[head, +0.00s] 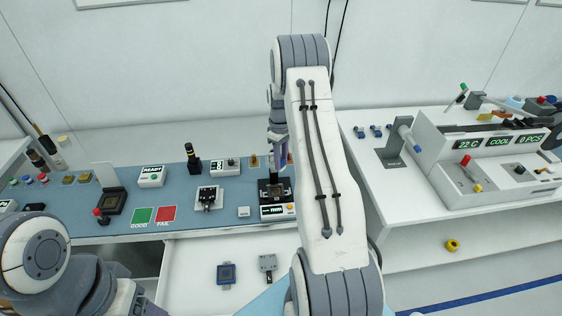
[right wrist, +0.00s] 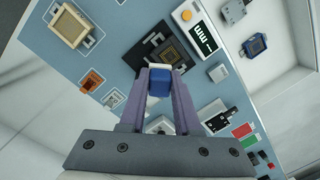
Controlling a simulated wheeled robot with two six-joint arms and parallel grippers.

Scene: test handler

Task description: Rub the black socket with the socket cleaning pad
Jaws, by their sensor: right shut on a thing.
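The black socket (head: 267,189) sits on the blue-grey mat behind a small unit with a lit display. In the right wrist view the socket (right wrist: 178,47) shows a gold-brown square centre. My right gripper (head: 278,158) points down over the socket. It is shut on a blue block with a pale edge, which I take as the socket cleaning pad (right wrist: 159,82). The pad is at the socket's near edge in the right wrist view; I cannot tell whether they touch. Parts of my left arm show at the lower left of the head view, but its gripper is out of view.
Another dark socket with a red-knobbed lever (head: 110,201) stands at the left. Green and red squares (head: 143,215) mark the mat. An open white drawer (head: 190,262) holds a blue part (head: 226,273) and a grey part. A white machine (head: 480,160) stands at the right.

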